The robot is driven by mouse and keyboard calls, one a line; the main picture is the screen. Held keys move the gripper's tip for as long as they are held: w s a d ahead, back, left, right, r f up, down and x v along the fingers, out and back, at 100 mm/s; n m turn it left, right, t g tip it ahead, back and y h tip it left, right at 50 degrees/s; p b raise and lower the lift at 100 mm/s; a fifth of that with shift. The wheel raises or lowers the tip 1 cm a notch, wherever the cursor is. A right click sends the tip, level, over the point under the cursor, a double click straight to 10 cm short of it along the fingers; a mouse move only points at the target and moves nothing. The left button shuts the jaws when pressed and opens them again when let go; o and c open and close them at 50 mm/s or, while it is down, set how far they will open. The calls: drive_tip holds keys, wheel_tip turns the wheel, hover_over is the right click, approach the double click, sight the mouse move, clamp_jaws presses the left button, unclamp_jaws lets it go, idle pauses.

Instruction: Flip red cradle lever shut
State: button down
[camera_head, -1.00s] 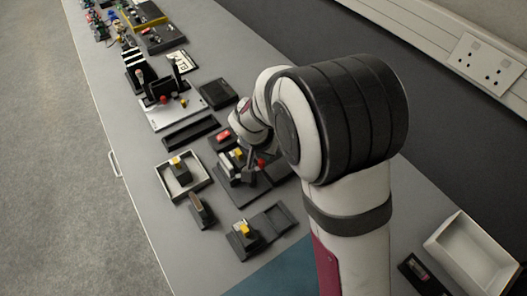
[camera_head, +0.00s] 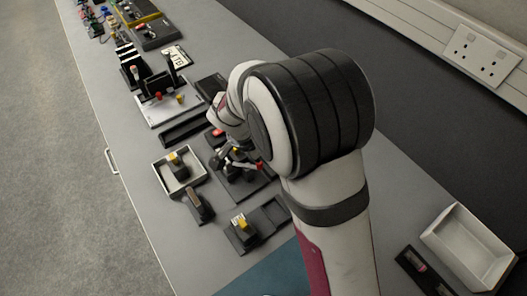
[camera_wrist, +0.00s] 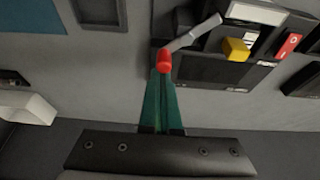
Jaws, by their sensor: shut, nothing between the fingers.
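The red cradle lever is a pale grey bar (camera_wrist: 192,36) with a rounded red tip (camera_wrist: 164,62) in the wrist view. It slants from the dark cradle base (camera_wrist: 205,70) toward my fingers. My gripper (camera_wrist: 163,80) has its two green fingers together, with nothing between them. The fingertips are right at the red tip; I cannot tell whether they touch. A yellow block (camera_wrist: 237,49) sits beside the lever on the cradle. In the head view, the red tip (camera_head: 260,166) shows at the right of the cradle, and my arm partly covers this area.
A white-framed tray with a yellow-topped part (camera_head: 176,163), a loose dark block (camera_head: 198,206) and another yellow-topped fixture (camera_head: 243,229) stand nearby. A red-labelled block (camera_wrist: 288,45) is beside the cradle. A white bin (camera_head: 468,249) is at the lower right.

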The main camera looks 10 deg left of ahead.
drive_tip(key=m, duration=0.2)
drive_tip(key=s+m+g, duration=0.1)
drive_tip(key=m, duration=0.1)
drive_tip(key=s+m+h, duration=0.1)
drive_tip(key=shift+s+a+m+g, duration=0.1)
drive_tip(key=shift+a+m+g, duration=0.05)
drive_tip(key=shift+m+g, duration=0.2)
drive_tip(key=shift+a, duration=0.1)
drive_tip(key=shift+w+a, duration=0.5)
drive_tip(key=shift+a, duration=0.1)
drive_tip(key=d, duration=0.4)
drive_tip(key=v, duration=1)
drive_tip(key=shift+w, duration=0.45)
